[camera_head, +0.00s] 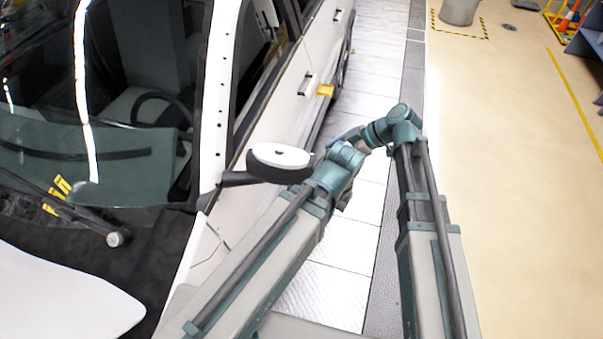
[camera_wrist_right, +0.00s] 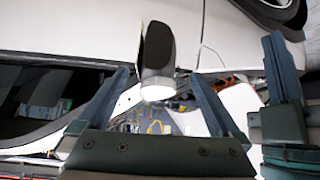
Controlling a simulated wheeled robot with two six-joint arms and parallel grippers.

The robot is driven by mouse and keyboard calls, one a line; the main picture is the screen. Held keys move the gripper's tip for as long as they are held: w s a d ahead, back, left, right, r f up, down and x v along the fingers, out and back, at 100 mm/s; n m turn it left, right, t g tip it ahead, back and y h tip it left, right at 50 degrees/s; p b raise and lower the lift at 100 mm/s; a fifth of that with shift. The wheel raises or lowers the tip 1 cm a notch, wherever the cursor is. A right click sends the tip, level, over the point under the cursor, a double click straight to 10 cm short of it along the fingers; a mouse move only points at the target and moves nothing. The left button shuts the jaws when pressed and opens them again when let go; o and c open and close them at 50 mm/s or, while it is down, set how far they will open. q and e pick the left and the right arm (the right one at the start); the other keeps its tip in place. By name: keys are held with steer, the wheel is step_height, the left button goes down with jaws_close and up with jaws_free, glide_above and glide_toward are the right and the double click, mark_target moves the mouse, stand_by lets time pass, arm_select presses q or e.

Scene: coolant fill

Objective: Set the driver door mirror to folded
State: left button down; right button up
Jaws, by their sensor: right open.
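The driver door mirror (camera_head: 280,157) has a white cap and a dark stalk, and stands out sideways from the white car's door in the head view. In the right wrist view, the mirror (camera_wrist_right: 156,50) shows as a dark housing with a white end, between and beyond my right gripper's fingertips. My right gripper (camera_wrist_right: 158,74) is open and empty; I cannot tell whether it touches the mirror. In the head view, its fingers are mostly hidden behind my left wrist. My left gripper (camera_wrist_right: 277,65) shows at the right of the wrist view; its opening is unclear.
The windscreen and wipers lie at the left. A pale tiled strip (camera_head: 345,240) runs beside the car.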

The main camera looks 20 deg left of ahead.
mark_target(305, 171)
steer(key=b+x, duration=0.7)
steer(key=x, duration=0.4)
steer(key=shift+d+f, duration=0.1)
steer(key=shift+f, duration=0.05)
steer(key=shift+a+f+b, duration=0.35)
steer(key=shift+a+b, duration=0.1)
steer(key=shift+a, duration=0.1)
jaws_close()
